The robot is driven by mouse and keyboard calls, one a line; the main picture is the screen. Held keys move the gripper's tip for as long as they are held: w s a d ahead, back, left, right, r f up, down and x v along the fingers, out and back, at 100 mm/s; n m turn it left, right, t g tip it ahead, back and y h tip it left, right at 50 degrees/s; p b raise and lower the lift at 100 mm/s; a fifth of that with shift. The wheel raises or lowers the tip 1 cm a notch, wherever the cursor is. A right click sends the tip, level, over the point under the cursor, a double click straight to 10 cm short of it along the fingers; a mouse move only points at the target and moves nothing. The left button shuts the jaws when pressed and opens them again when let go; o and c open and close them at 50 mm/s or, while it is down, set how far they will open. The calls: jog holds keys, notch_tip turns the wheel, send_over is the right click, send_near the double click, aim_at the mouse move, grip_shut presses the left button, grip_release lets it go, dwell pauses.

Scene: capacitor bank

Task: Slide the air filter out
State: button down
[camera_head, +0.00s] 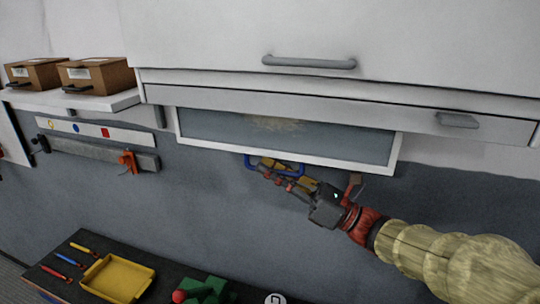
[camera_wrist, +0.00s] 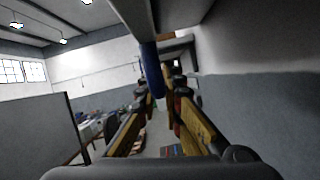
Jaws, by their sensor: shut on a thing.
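The air filter (camera_head: 330,140) is a flat grey panel in a white frame with a tan dusty patch near its middle. It sticks out below the white cabinet (camera_head: 220,40), partly out of its slot, and its rear is hidden. A blue handle (camera_head: 291,172) hangs at its lower front edge. My gripper (camera_head: 278,177) is shut on the blue handle, just below the frame. In the wrist view the blue handle (camera_wrist: 152,70) stands between the finger tips.
A grey cabinet handle (camera_head: 308,62) and a small latch (camera_head: 458,120) are above. A shelf with two cardboard boxes (camera_head: 95,76) is at the left. Below left is a dark bench with a yellow tray (camera_head: 117,279), screwdrivers and a green object (camera_head: 205,291).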

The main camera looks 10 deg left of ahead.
notch_tip(320, 180, down, 10)
jog(key=b, duration=0.3)
jog(key=shift+r, duration=0.2)
jog(key=c, duration=2.1)
grip_release()
jog(key=shift+o, duration=0.9)
jog(key=shift+d, duration=0.1)
jog(key=v, duration=1.1)
jog(key=shift+d, duration=0.4)
jog(key=shift+f, duration=0.1)
